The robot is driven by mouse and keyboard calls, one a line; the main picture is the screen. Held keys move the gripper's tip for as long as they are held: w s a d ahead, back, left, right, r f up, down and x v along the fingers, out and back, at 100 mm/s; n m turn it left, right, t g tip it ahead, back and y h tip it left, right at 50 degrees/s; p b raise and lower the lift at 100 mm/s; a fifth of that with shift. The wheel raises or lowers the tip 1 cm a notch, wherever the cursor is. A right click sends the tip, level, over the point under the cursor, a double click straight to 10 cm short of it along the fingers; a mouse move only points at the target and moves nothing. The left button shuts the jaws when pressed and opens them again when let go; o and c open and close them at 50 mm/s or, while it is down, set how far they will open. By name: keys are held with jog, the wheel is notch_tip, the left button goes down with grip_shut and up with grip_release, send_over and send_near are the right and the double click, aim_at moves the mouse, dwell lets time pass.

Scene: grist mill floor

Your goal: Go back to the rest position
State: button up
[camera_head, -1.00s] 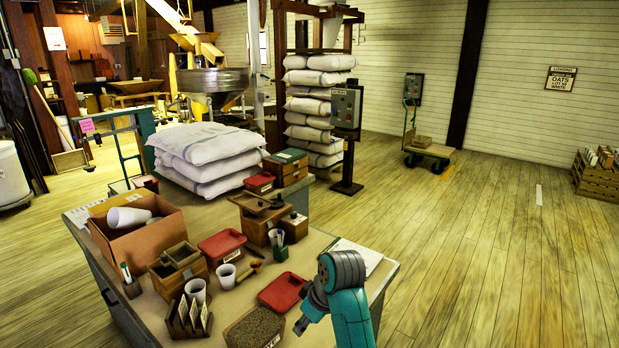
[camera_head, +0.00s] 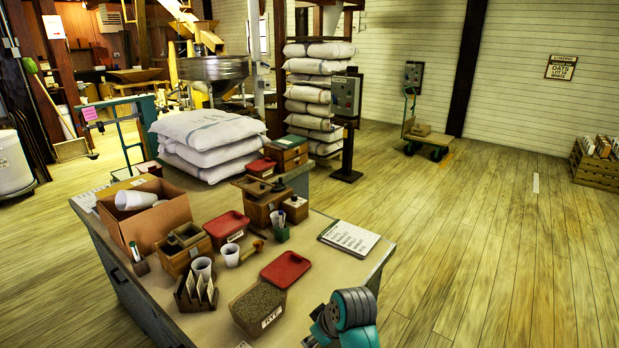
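Only a small part of my gripper (camera_head: 309,341) shows at the frame's bottom edge, left of the teal joint. Its fingers cannot be made out, so I cannot tell whether it is open or shut. No held object can be seen. A bin of grain labelled RYE (camera_head: 258,308) and a red lid or tray (camera_head: 286,269) stand on the bench just left of the arm.
White sacks (camera_head: 210,143) stand behind. A control post (camera_head: 346,130) stands beyond.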

jog(key=s+d+f+m+t, duration=0.3)
jog(key=s+d+f, duration=0.3)
jog(key=s+f, duration=0.5)
jog(key=s+d+f+m+t+h, duration=0.1)
jog(key=s+d+f, duration=0.15)
jog(key=s, duration=0.45)
jog(key=s+d+f+m+t+h, duration=0.1)
jog(key=s+d+t, duration=0.15)
jog(key=s, duration=0.35)
jog(key=s+d+r+m+t, duration=0.2)
jog(key=s+d+r, duration=0.1)
jog(key=s+r, duration=0.6)
jog(key=s+d+r+m+t+h, duration=0.1)
jog(key=s+d+r+m+t, duration=0.1)
jog(key=s+r, duration=0.8)
jog(key=s+d, duration=0.1)
jog(key=s, duration=0.5)
jog(key=shift+s+h, duration=0.2)
jog(key=shift+h, duration=0.1)
